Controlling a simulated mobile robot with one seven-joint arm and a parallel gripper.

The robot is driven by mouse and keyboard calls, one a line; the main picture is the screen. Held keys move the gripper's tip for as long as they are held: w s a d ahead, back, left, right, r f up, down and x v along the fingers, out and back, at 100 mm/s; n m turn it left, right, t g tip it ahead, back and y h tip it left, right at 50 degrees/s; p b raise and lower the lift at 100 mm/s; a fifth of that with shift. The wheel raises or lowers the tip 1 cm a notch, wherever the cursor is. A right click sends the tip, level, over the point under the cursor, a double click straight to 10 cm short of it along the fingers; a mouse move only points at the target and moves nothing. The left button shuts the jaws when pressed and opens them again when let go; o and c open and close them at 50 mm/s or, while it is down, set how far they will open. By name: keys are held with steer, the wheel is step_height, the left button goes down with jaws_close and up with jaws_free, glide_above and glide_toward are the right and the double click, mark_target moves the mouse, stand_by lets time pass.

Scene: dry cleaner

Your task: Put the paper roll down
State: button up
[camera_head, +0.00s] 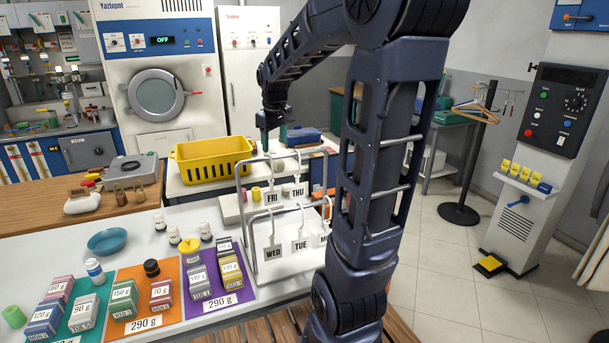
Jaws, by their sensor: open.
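My gripper (274,124) is small in the view at the end of my dark arm, above the back table and just right of the yellow basket. It is open, and I see no roll between its fingers. No object is clearly a paper roll. Small upright cylinders, one yellow (256,194) and one pink (243,195), stand behind the wire rack, below my gripper in the picture. A green cylinder (14,316) lies at the front left of the white table. My arm covers part of the scene right of centre.
A yellow basket (178,167) stands on the back table. A metal rack (249,227) with day tags stands on the white table (40,257), beside coloured mats with labelled boxes. A blue bowl (107,240) sits left. A hanger stand (489,130) and control post (562,110) stand right; floor between is clear.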

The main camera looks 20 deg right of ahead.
steer(key=s+f+m+t, duration=0.2)
steer(key=s+m, duration=0.3)
steer(key=s, duration=1.8)
steer(key=shift+d, duration=0.4)
steer(key=shift+o, duration=0.2)
